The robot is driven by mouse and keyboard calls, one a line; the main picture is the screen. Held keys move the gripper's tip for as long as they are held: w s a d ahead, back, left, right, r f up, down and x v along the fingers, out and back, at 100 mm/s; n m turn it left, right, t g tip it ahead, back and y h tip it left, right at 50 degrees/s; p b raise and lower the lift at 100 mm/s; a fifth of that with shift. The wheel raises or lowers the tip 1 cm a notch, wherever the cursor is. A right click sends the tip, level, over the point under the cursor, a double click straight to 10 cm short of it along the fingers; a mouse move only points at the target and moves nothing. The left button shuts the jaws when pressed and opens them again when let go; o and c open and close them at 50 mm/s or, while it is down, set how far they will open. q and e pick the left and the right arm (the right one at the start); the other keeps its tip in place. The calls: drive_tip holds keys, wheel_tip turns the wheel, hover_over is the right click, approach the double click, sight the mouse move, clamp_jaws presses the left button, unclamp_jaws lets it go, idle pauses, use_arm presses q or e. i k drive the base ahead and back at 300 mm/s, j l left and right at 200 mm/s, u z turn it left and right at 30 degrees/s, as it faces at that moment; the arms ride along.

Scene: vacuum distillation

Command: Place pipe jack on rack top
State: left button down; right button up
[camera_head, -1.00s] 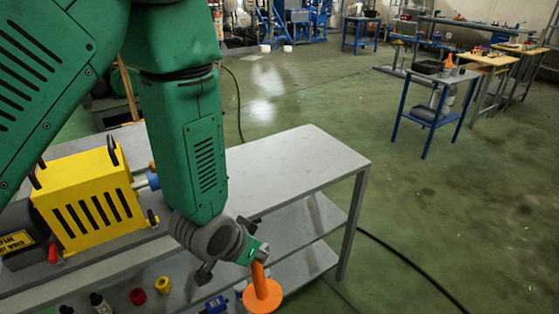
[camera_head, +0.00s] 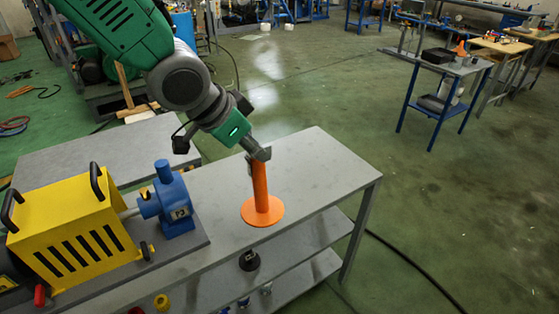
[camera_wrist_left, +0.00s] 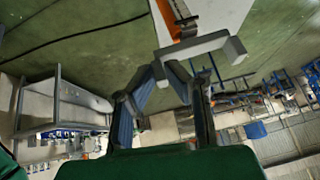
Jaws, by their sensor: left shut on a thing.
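The orange pipe jack (camera_head: 262,207), a tube on a round flat base, hangs upright from my left gripper (camera_head: 259,153), which is shut on its upper end. Its base shows over the grey rack top (camera_head: 315,165), close to the front edge. I cannot tell whether the base touches the surface. In the left wrist view, part of the orange pipe jack (camera_wrist_left: 163,17) shows beyond the fingers (camera_wrist_left: 200,45), beside the pale rack top (camera_wrist_left: 225,12). My right gripper is not in view.
A yellow slotted machine (camera_head: 72,232) with a blue pump (camera_head: 170,200) stands on the rack's left part. Lower shelves (camera_head: 300,238) hold small items, including a black one (camera_head: 249,260). The rack top is clear right of the pipe jack.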

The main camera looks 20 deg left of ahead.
sight(275, 179)
drive_tip(key=i+u, duration=0.2)
drive_tip(key=i, duration=0.5)
drive_tip(key=i+l+u, duration=0.2)
drive_tip(key=l+u, duration=0.2)
drive_tip(key=i+l, duration=0.05)
drive_tip(key=l, duration=0.05)
